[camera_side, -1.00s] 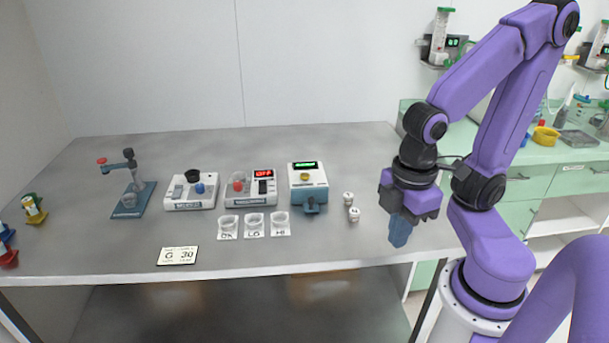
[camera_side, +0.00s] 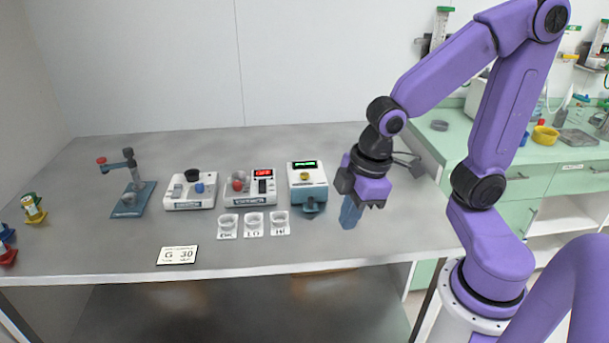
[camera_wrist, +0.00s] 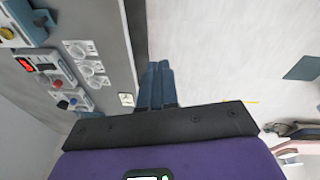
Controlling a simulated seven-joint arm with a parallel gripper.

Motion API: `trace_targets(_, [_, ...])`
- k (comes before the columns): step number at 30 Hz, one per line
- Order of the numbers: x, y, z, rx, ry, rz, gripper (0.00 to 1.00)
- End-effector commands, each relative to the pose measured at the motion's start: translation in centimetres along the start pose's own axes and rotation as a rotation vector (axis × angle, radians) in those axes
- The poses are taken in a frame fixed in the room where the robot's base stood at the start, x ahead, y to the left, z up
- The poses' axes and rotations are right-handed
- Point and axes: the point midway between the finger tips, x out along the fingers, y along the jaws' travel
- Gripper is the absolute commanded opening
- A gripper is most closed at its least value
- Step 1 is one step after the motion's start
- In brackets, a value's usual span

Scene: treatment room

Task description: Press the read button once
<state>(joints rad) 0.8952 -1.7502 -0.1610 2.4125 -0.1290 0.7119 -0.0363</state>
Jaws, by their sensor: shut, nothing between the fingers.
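A white and blue meter (camera_side: 308,182) with a green lit display stands on the table, right of the other devices. A yellow round button (camera_side: 305,176) sits on its top; no label on it is readable. The button also shows at the upper left of the wrist view (camera_wrist: 7,33). My gripper (camera_side: 350,214) is shut and empty, its blue fingers pointing down to the right of the meter, apart from it. In the wrist view the closed fingers (camera_wrist: 158,84) are at the picture's middle.
A device with a red display (camera_side: 251,187), a white device with black and blue knobs (camera_side: 190,190) and a blue stand (camera_side: 133,197) line up to the left. Three clear cups (camera_side: 254,222) stand in front. A sign reading G 30 (camera_side: 178,255) lies near the front edge.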

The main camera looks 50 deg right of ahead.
Motion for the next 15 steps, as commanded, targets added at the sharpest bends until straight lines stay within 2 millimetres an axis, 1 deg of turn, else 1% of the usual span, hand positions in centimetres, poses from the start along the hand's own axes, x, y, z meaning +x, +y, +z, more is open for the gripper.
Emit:
trace_targets(1, [0.5,1.9,-0.9,0.028,0.020,0.027,0.00])
trace_targets(3, [1.1,4.3,-2.1,0.054,0.051,0.066,0.00])
trace_targets(5, [1.6,6.5,-2.9,0.074,0.077,0.099,0.00])
trace_targets(7, [2.1,9.2,-3.6,0.095,0.105,0.138,0.00])
trace_targets(11, [3.1,14.3,-4.3,0.130,0.152,0.209,0.00])
trace_targets(12, [3.3,15.9,-4.4,0.137,0.165,0.231,0.00])
trace_targets(14, [3.8,18.3,-4.3,0.150,0.182,0.263,0.00])
trace_targets(15, [4.0,19.9,-4.1,0.158,0.194,0.285,0.00])
